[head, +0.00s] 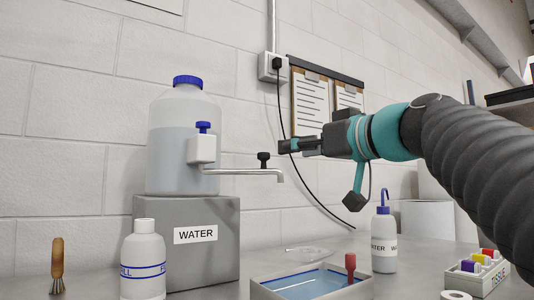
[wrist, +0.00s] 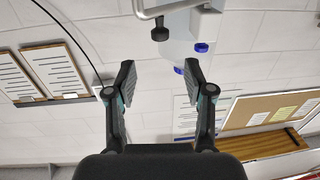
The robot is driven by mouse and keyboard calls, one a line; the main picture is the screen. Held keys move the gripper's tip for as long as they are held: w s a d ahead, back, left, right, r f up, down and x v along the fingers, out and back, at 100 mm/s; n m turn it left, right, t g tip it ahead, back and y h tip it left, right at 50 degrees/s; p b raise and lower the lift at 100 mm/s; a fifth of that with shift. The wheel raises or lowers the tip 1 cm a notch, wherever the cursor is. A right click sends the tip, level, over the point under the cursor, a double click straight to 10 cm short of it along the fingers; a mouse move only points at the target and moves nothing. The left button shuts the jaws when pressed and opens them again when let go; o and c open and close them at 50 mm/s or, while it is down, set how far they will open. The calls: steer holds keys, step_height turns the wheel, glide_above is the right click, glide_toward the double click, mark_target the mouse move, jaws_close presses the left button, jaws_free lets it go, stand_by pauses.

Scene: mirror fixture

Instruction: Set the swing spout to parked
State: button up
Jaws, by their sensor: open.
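The swing spout (head: 240,172) is a thin grey pipe running right from the white tap body (head: 201,149) on the water jug (head: 168,120), its tip bent down. A black knob (head: 263,157) stands on the pipe near its outer end. My gripper (head: 283,146) is above and to the right of the knob, apart from it. In the wrist view, which looks upside down, my gripper (wrist: 159,72) is open and empty. There the spout (wrist: 172,8) and its knob (wrist: 160,33) show at the top, beyond the fingertips. No parked mark is visible.
The jug stands on a grey block labelled WATER (head: 158,245). Below are a white bottle (head: 143,255), a blue-lined tray (head: 262,291), a red-handled tool (head: 350,264) and a wash bottle (head: 384,230). A black cable (head: 281,105) hangs behind my gripper, near clipboards (head: 311,105).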

mark_target(264, 154)
steer(key=p+x, duration=0.2)
steer(key=x, duration=0.9)
jaws_close()
